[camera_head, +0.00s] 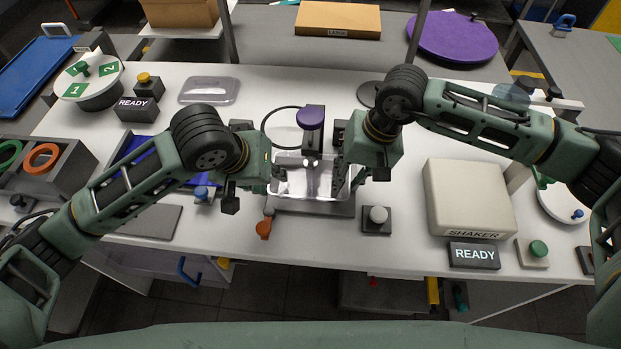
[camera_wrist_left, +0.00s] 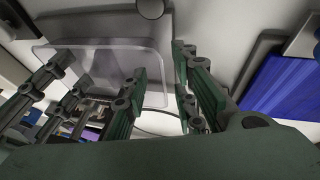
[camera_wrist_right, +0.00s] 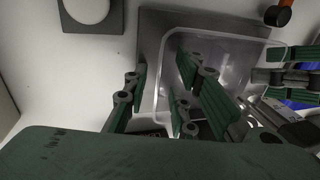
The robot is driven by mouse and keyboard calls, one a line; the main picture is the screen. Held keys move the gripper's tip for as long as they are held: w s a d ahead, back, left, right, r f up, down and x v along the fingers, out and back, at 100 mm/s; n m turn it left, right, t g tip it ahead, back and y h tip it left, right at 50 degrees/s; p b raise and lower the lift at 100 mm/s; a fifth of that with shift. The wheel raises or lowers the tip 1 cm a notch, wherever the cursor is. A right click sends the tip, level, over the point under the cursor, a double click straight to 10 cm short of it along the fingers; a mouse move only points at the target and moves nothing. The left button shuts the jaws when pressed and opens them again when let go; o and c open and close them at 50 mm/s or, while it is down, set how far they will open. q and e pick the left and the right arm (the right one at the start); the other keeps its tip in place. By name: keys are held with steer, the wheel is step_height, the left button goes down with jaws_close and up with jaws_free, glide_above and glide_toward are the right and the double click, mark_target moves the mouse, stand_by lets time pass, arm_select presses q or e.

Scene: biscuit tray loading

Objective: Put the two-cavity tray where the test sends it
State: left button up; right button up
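A clear plastic tray (camera_head: 310,188) sits on a dark fixture (camera_head: 312,208) with a purple-topped post (camera_head: 310,118) at its back. How many cavities it has is hard to tell. My left gripper (camera_head: 266,178) is at the tray's left side, open, with its fingers either side of the tray wall in the left wrist view (camera_wrist_left: 158,80). My right gripper (camera_head: 350,168) is at the right side, also open, with its fingers astride the opposite wall in the right wrist view (camera_wrist_right: 162,75). A second clear tray (camera_head: 209,90) lies at the back left.
A black READY sign (camera_head: 136,109) stands at back left; another READY sign (camera_head: 474,255) is by the cream SHAKER box (camera_head: 470,195). A round-knobbed block (camera_head: 377,219) and an orange knob (camera_head: 264,228) flank the fixture's front. A blue bin (camera_head: 135,145) is left.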

arm_select(q)
steer(key=shift+f, duration=0.1)
steer(key=shift+c, duration=0.4)
arm_select(e)
steer(key=shift+f, duration=0.1)
steer(key=shift+c, duration=0.4)
arm_select(q)
jaws_close()
arm_select(e)
jaws_close()
